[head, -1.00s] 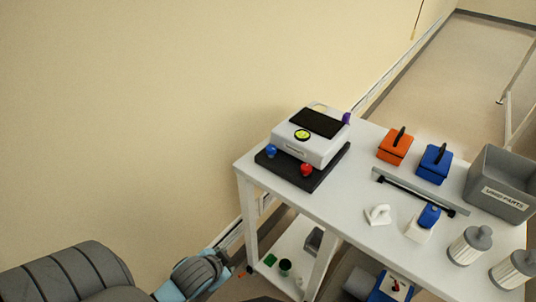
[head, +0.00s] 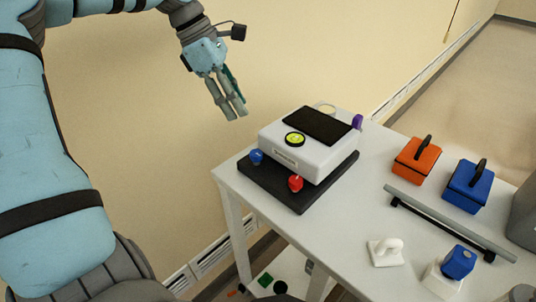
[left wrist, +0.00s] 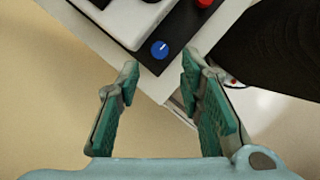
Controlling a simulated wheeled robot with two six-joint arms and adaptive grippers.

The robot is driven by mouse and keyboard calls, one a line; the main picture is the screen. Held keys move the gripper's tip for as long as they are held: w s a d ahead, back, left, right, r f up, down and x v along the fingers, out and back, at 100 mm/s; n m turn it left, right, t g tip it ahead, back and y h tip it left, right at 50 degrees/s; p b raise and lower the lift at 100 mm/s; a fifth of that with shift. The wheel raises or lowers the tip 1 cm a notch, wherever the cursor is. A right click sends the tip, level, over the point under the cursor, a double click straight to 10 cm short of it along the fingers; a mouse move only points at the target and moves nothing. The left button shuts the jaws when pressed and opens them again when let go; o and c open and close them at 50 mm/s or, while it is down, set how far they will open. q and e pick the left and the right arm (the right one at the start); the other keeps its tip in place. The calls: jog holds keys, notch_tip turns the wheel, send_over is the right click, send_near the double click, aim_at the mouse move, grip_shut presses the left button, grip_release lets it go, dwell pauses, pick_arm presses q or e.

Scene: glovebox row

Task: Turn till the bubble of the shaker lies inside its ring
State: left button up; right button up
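The shaker (head: 308,150) is a white box with a dark top on a black base plate (head: 315,192), on the table. Its round yellow-green level (head: 294,139) has a dark rim; the bubble is too small to place against its ring. A blue knob (head: 256,156) and a red knob (head: 295,183) sit at the base's near corners. My left gripper (head: 236,114) is open and empty in the air, left of the shaker. In the left wrist view, the blue knob (left wrist: 159,49) with a white line shows just beyond the parted fingertips (left wrist: 160,70). My right gripper is out of view.
On the white table (head: 345,230) stand an orange case (head: 415,163), a blue case (head: 465,190), a long bar (head: 445,222), a white hook-like piece (head: 387,253) and a blue-topped white bottle (head: 458,262). A wall runs behind. A lower shelf holds small items.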

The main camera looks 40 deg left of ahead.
pick_arm(q)
notch_tip(320, 180, down, 3)
jog(key=a, duration=0.1)
jog(key=b, duration=0.1)
send_near(254, 153)
notch_tip(254, 153, down, 2)
jog(key=x, duration=0.2)
jog(key=b+x, duration=0.1)
jog(key=x, duration=0.1)
jog(key=d+x, duration=0.1)
jog(key=x, duration=0.1)
jog(key=shift+w+r, duration=0.25)
jog(key=shift+w, duration=0.1)
jog(key=shift+w+f, duration=0.15)
jog(key=shift+f, duration=0.2)
jog(key=shift+a+f, duration=0.1)
jog(key=shift+a, duration=0.1)
grip_shut()
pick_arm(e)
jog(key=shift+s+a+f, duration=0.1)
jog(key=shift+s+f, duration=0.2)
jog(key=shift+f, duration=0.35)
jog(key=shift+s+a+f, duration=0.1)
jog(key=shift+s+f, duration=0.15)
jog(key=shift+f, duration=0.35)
pick_arm(q)
jog(key=shift+b, duration=0.3)
